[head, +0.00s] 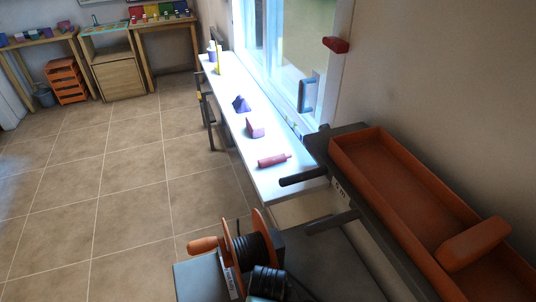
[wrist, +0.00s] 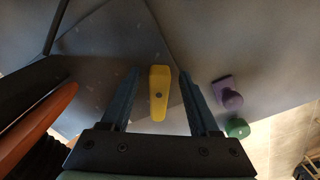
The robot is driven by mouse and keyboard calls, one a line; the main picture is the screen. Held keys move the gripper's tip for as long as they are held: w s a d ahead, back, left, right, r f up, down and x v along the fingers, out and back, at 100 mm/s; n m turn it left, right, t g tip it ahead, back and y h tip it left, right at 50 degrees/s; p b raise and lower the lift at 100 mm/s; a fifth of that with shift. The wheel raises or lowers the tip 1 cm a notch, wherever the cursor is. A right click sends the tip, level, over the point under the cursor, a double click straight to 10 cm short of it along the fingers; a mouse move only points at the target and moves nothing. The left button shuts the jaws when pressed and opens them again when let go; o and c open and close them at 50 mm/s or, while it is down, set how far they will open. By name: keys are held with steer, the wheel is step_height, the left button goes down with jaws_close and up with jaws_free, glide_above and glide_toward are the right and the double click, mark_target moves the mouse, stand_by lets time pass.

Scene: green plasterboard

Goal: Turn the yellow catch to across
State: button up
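In the wrist view the yellow catch (wrist: 158,88) is a short tapered bar with a dark screw in its middle, mounted on a grey panel (wrist: 115,45). Its long side runs up and down in that picture. My gripper (wrist: 159,74) is open, with one dark finger on each side of the catch. A gap shows between the catch and each finger, so I see no contact. How far the fingertips are from the panel I cannot tell. I cannot make out the catch in the head view.
Right of my fingers, a purple knob (wrist: 229,94) and a green knob (wrist: 237,128) stick out. In the head view, a cable reel (head: 252,250) stands on a grey surface. An orange tray (head: 400,185) is at right. A white ledge (head: 235,110) holds several small objects. Tiled floor is open at left.

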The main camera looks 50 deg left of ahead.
jaws_close()
stand_by(0.3)
steer(key=shift+s+d+r+m+p, duration=0.1)
steer(key=shift+s+r+m+p, duration=0.05)
steer(key=shift+m+p, duration=0.85)
steer(key=m+p, duration=0.1)
steer(key=m, duration=0.2)
steer(key=shift+s+m+p, duration=0.25)
steer(key=shift+m+p, duration=0.05)
steer(key=shift+p, duration=0.05)
steer(key=m+p, duration=0.1)
steer(key=m, duration=0.2)
steer(key=s+m+p, duration=0.1)
steer(key=m, duration=0.2)
steer(key=shift+m, duration=0.3)
steer(key=shift+o, duration=0.4)
jaws_free()
